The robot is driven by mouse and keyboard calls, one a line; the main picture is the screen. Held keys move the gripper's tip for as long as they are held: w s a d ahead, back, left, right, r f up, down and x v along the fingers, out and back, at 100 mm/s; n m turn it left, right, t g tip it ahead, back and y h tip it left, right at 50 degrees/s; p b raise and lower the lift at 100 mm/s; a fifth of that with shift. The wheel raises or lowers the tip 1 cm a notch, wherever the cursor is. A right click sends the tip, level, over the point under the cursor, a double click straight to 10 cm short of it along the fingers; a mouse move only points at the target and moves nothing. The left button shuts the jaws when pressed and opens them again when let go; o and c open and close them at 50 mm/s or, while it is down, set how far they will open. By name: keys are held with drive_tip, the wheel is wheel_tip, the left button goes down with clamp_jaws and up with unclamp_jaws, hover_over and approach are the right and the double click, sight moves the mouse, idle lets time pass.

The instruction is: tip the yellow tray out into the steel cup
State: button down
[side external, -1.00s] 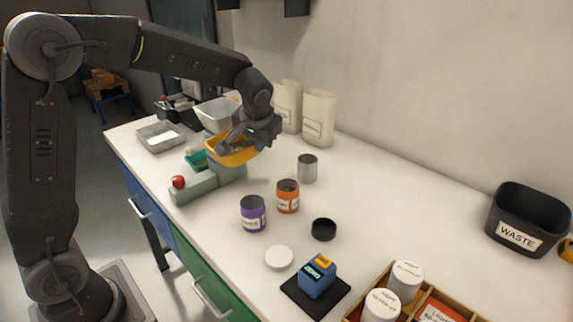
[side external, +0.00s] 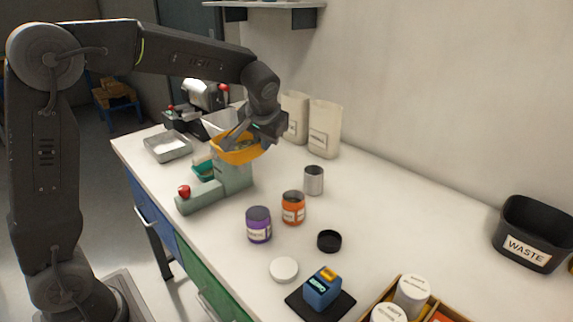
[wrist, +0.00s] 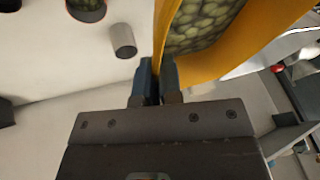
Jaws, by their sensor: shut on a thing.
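The yellow tray (side external: 238,156) is held just above the grey-green machine (side external: 233,180), roughly level, and it holds several round green pieces. My gripper (side external: 243,136) is shut on the tray's wall. In the wrist view the fingertips (wrist: 158,68) pinch the yellow wall (wrist: 205,68), with the green pieces inside. The steel cup (side external: 313,181) stands upright on the bench, right of the tray and below it. It also shows in the wrist view (wrist: 123,41), left of the fingers. Its inside is too small to make out.
An orange jar (side external: 292,209) and a purple jar (side external: 258,226) stand in front of the cup. A black lid (side external: 329,241) and a white lid (side external: 284,269) lie nearer. Two paper bags (side external: 324,130) stand behind. The bench right of the cup is clear up to the waste bin (side external: 531,235).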

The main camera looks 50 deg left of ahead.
wheel_tip(320, 180, up, 11)
drive_tip(key=w+a+m+t+h, duration=0.25)
drive_tip(key=w+a+m, duration=0.25)
drive_tip(key=w+m, duration=0.25)
drive_tip(key=w+a+m+g+h, duration=0.2)
drive_tip(key=w+a+m+h, duration=0.4)
drive_tip(key=m, duration=0.5)
wheel_tip(320, 180, down, 11)
drive_tip(key=s+a+y, duration=0.1)
drive_tip(key=shift+s, duration=0.4)
drive_tip(key=shift+n+y, duration=0.25)
